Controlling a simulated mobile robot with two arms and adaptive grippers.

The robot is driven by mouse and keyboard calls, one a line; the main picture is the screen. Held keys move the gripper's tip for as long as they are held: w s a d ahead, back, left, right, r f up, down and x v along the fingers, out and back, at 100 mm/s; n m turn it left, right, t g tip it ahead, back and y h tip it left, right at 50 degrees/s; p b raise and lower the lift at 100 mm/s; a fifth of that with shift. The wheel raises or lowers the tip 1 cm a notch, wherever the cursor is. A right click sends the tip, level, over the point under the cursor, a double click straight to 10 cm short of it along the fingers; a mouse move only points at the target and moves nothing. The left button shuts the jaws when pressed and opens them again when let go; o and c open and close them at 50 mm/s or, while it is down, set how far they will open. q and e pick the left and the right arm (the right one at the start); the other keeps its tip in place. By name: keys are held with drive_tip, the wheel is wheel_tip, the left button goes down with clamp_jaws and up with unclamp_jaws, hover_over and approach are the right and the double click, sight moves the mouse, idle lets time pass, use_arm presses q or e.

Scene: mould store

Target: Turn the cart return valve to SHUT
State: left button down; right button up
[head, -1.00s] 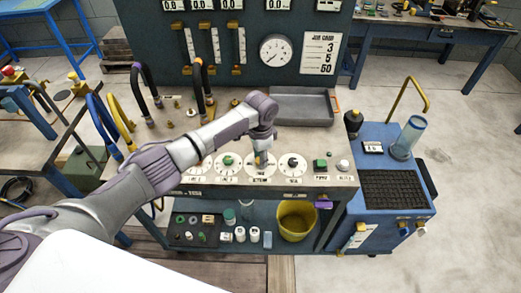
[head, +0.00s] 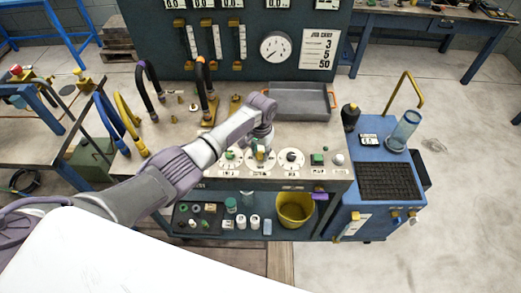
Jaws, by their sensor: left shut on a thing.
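My left gripper (head: 262,146) reaches down onto the middle dial of the bench's sloping front panel. It is shut on that dial's knob, which its fingers largely hide. A white dial with a green knob (head: 230,155) is to its left, and one with a dark knob (head: 291,157) to its right. The blue cart (head: 352,190) stands at the bench's right end. Its front face has small taps, one with a blue part (head: 396,218) and another beside it (head: 413,216). Their labels are too small to read, so I cannot tell which is the return valve. My right gripper is out of view.
On the bench are upright hoses (head: 146,85), a grey tray (head: 297,101) and a green button (head: 317,158). The shelf below holds a yellow bucket (head: 295,210) and several small containers.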

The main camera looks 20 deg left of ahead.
sight(261, 154)
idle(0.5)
use_arm(q)
drive_tip(key=c, duration=0.8)
unclamp_jaws()
drive_tip(key=shift+r, duration=0.1)
wheel_tip(261, 154, up, 12)
drive_tip(key=shift+f, duration=0.1)
